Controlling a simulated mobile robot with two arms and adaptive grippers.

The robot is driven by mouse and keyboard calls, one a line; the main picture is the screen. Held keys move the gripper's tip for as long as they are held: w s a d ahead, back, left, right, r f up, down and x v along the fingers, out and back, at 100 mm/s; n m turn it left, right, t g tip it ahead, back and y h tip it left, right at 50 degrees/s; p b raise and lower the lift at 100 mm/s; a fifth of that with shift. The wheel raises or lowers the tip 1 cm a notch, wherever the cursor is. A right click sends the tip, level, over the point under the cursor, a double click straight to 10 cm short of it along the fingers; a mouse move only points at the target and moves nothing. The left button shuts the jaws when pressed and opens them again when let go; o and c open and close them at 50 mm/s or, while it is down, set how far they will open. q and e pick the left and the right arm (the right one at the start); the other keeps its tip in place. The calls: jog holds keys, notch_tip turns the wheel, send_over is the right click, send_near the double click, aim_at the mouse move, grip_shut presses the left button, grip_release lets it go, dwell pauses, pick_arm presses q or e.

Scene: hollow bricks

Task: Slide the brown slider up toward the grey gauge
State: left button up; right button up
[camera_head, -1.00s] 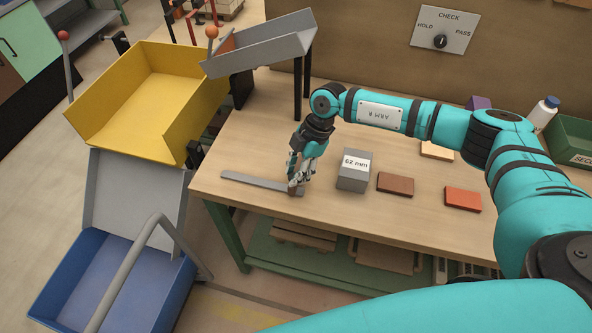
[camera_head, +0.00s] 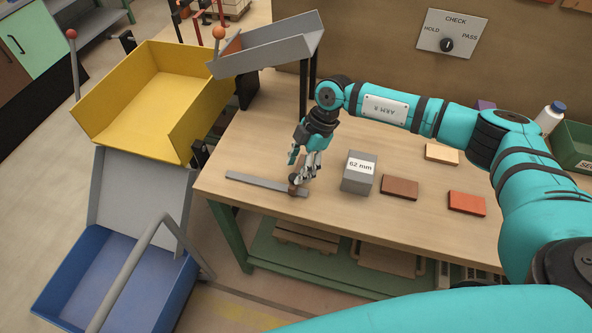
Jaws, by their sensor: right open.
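The small brown slider (camera_head: 295,189) sits at the right end of a flat grey rail (camera_head: 255,181) near the front edge of the workbench. The grey gauge (camera_head: 358,179), a block labelled "62 mm", stands to the right of the slider, with a gap of bare bench between them. My right gripper (camera_head: 299,174) points down at the slider, its fingers open just above and beside it. The fingers partly hide the slider, and I cannot tell whether they touch it. My left gripper is not in view.
A brown brick (camera_head: 399,187), an orange brick (camera_head: 467,203) and a tan brick (camera_head: 441,153) lie right of the gauge. A grey chute (camera_head: 268,47) stands behind my gripper. A yellow bin (camera_head: 150,105) and a blue bin (camera_head: 110,285) are off the bench's left side.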

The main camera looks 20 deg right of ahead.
jog(key=v, duration=0.9)
jog(key=shift+d+r, duration=0.15)
jog(key=shift+r, duration=0.25)
